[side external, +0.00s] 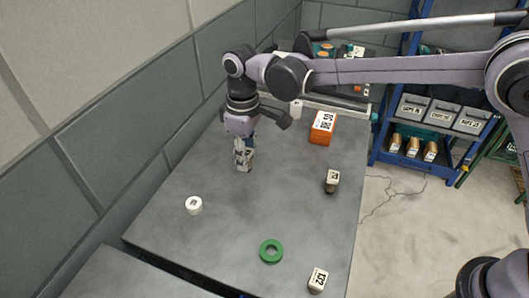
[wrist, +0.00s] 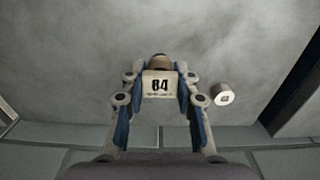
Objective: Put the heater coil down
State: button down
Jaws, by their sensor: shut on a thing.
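My gripper (side external: 243,150) points down over the grey table, left of its middle. In the wrist view its two blue-and-white fingers (wrist: 159,78) are shut on a cream block marked 84, with a brown rounded end, which I take as the heater coil (wrist: 158,86). In the side view the fingers mostly hide the coil (side external: 244,167); its lower end is at or just above the table top, and I cannot tell whether it touches.
The table (side external: 225,235) is clear around the gripper. A white cylinder (side external: 194,205), a green ring (side external: 271,251), a tan labelled piece (side external: 318,279), a dark-based labelled piece (side external: 332,180) and an orange box (side external: 322,127) stand apart. A wall runs along the left.

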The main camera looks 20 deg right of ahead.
jog(key=shift+f, duration=2.05)
jog(key=shift+f, duration=0.1)
jog(key=c, duration=1)
grip_release()
